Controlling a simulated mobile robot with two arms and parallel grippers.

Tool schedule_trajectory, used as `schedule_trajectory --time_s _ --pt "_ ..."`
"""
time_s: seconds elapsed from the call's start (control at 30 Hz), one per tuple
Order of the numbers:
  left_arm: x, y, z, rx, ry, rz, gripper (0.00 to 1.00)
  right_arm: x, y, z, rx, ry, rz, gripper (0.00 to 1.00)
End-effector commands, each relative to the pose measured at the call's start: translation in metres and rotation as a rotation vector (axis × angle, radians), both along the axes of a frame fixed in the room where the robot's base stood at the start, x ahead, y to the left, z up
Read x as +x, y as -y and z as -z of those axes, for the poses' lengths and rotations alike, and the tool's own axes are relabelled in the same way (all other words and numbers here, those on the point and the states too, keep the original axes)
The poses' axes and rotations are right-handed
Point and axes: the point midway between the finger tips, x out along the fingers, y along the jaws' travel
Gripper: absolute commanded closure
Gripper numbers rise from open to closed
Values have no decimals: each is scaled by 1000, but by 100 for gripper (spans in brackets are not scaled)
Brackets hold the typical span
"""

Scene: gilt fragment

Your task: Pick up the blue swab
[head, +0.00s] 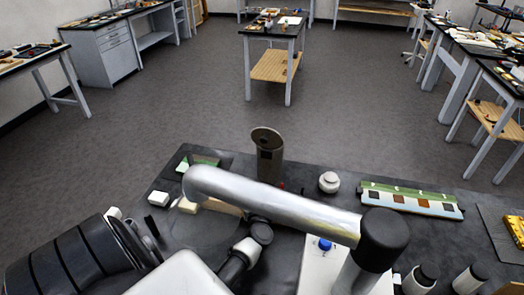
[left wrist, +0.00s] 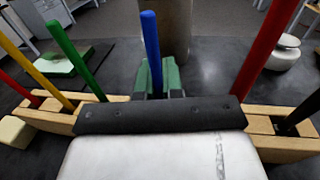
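The blue swab (left wrist: 151,45) stands nearly upright at the middle of the left wrist view, its lower end hidden behind the dark front of my left gripper (left wrist: 157,88). The narrow fingertips are on either side of the swab's lower shaft; whether they touch it is unclear. The light wooden rack (left wrist: 55,120) runs left and right behind the gripper. A green swab (left wrist: 75,50) stands left of the blue one, and a red swab (left wrist: 262,50) right of it. In the head view, a silver tube hides most of the rack (head: 222,207). My right gripper is not seen.
Yellow (left wrist: 35,70) and black (left wrist: 300,113) swabs also stand in the rack. A brownish cylinder (head: 267,160) stands behind it on the dark bench. A white jar (head: 329,182) and a green-and-white strip (head: 410,198) are to the right. A pale block (head: 158,199) is to the left.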

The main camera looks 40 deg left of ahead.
Motion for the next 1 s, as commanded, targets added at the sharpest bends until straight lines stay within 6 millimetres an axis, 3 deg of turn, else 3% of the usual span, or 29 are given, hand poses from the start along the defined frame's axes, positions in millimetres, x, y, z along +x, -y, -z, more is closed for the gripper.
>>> schedule_trajectory --time_s 0.53,1.0 --pt "0 0 -8 -1 1 0 100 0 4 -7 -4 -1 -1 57" --pt "0 0 -72 0 1 -1 100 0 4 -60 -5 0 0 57"
